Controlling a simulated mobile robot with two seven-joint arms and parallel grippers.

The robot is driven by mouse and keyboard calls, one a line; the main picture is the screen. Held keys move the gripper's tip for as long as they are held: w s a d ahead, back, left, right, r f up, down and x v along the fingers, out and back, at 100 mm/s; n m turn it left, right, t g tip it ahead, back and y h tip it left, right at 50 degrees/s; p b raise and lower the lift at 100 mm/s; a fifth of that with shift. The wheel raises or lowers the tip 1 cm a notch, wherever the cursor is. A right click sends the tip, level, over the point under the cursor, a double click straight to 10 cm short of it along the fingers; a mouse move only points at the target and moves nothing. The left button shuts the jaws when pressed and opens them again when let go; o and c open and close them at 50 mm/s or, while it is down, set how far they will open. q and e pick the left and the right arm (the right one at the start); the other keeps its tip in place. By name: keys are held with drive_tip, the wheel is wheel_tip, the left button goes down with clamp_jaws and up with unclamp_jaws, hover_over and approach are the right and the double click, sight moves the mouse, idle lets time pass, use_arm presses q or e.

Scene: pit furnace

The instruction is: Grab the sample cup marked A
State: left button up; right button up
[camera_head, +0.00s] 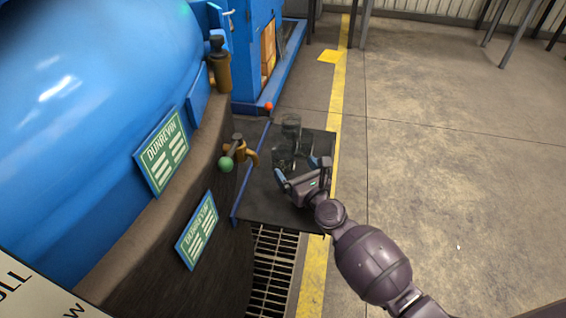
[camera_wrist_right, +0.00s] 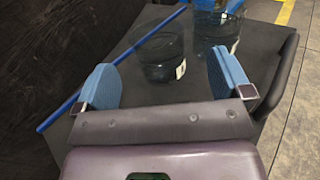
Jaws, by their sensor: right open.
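Two clear, dark-tinted glass cups stand upright on a dark table. The near cup (camera_head: 283,155) is just beyond my right gripper; it also shows in the right wrist view (camera_wrist_right: 160,58), between and slightly beyond the blue fingertips. The far cup (camera_head: 291,124) stands behind it and shows at the upper right of the wrist view (camera_wrist_right: 216,28). Each has a small pale label in the wrist view, too small to read, so I cannot tell which is marked A. My right gripper (camera_head: 299,170) is open and empty, with its fingers spread (camera_wrist_right: 163,75). My left gripper is not in view.
The dark table (camera_head: 270,205) has a blue edge on its left. A lever with a green knob (camera_head: 226,163) and a brass fitting (camera_head: 246,152) stick out close to that edge. A large blue tank (camera_head: 90,90) fills the left. Open floor (camera_head: 450,170) lies to the right.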

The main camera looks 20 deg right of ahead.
sight(289, 162)
drive_tip(key=shift+w+a, duration=0.25)
drive_tip(key=shift+w, duration=1)
drive_tip(key=shift+w+a, duration=0.2)
drive_tip(key=shift+w, duration=1)
drive_tip(key=c, duration=1)
drive_tip(key=shift+r, duration=0.1)
